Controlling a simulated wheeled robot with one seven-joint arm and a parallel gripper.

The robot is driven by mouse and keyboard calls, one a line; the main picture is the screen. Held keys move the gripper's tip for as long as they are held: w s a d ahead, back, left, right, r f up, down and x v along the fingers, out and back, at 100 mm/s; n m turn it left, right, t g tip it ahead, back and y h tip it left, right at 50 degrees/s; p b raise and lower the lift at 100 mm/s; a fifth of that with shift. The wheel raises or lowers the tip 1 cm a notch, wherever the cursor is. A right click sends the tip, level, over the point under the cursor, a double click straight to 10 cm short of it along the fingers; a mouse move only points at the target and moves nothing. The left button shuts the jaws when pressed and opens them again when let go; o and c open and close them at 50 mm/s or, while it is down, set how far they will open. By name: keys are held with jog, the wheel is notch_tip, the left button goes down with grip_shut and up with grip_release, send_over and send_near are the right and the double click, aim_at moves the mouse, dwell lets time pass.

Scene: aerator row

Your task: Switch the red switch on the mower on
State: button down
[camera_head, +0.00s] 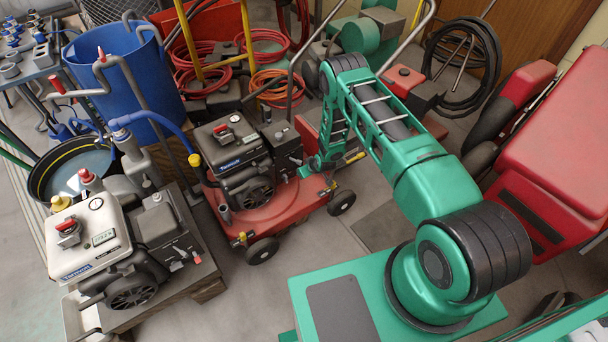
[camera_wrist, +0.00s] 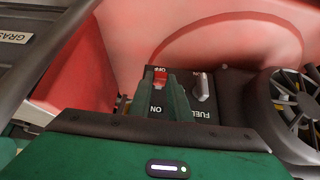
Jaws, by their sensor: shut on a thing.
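The red mower (camera_head: 262,212) stands in the middle of the head view, with a dark engine on its deck. In the wrist view its black panel (camera_wrist: 151,73) carries OFF and ON labels. The red switch (camera_wrist: 160,77) shows between my fingertips, close to the OFF label. My gripper (camera_wrist: 164,90) is shut on the red switch, its green fingers covering part of it. In the head view my gripper (camera_head: 312,168) is at the mower's right side, and the switch is hidden there.
A silver fuel lever (camera_wrist: 202,88) sits right beside my fingers. A finned engine wheel (camera_wrist: 297,100) is further right, and a red box (camera_wrist: 75,75) is at left. A cream engine unit (camera_head: 90,240) stands left of the mower. Bare floor lies in front.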

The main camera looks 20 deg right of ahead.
jog(key=shift+d+r, duration=0.1)
dwell(0.5)
jog(key=c, duration=1.6)
grip_release()
jog(key=shift+c, duration=0.2)
jog(key=v, duration=1)
jog(key=shift+r, duration=0.35)
